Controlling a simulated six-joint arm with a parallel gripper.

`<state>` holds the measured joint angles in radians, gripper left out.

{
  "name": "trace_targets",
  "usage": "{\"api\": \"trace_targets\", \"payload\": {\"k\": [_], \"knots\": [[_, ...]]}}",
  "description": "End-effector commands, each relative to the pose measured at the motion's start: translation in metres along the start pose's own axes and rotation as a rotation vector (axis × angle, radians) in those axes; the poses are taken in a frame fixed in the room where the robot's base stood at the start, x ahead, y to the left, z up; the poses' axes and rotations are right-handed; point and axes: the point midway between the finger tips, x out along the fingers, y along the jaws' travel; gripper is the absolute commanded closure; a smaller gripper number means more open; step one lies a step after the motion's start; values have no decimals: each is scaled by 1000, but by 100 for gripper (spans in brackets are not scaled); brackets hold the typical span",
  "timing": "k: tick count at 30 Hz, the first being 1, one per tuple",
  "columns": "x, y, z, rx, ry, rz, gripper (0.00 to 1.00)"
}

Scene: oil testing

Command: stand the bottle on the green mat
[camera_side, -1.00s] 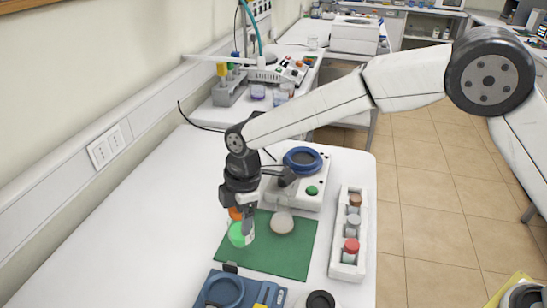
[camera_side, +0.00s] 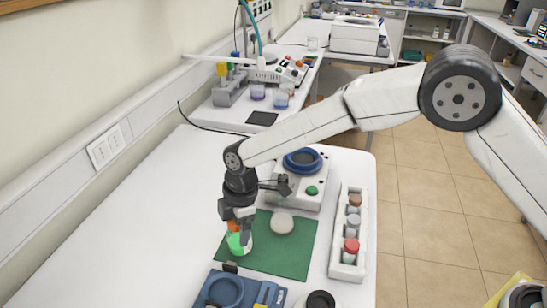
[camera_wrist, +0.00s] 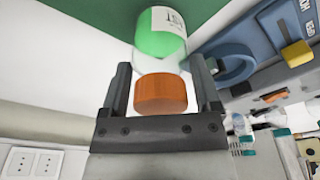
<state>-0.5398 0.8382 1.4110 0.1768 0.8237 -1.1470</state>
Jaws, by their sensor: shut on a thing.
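The bottle (camera_side: 240,243) has an orange cap, a clear shoulder, bright green contents and a white label. In the wrist view, the bottle (camera_wrist: 160,44) lies between the two fingers, with its cap toward the palm. My gripper (camera_side: 238,229) is shut on it; the fingers also show in the wrist view (camera_wrist: 160,80). In the side view the bottle looks upright, over the left part of the green mat (camera_side: 287,258). I cannot tell whether its base touches the mat. The mat also shows in the wrist view (camera_wrist: 95,12).
A pale round object (camera_side: 282,223) sits on the mat, right of the bottle. A blue device (camera_side: 238,290) stands in front. A white rack of capped vials (camera_side: 349,235) is at right, and a white instrument with a blue ring (camera_side: 301,162) stands behind. The bench at left is clear.

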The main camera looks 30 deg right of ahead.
Motion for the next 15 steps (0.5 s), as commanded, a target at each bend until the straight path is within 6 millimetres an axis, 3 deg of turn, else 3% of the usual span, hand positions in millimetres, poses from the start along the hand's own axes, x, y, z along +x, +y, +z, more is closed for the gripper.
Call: {"api": "trace_targets", "payload": {"k": [6,7,8,9,15], "knots": [[3,0,0,0,0,1,90],[3,0,0,0,0,0,13],[3,0,0,0,0,0,4],[3,0,0,0,0,0,0],[2,0,0,0,0,0,0]]}}
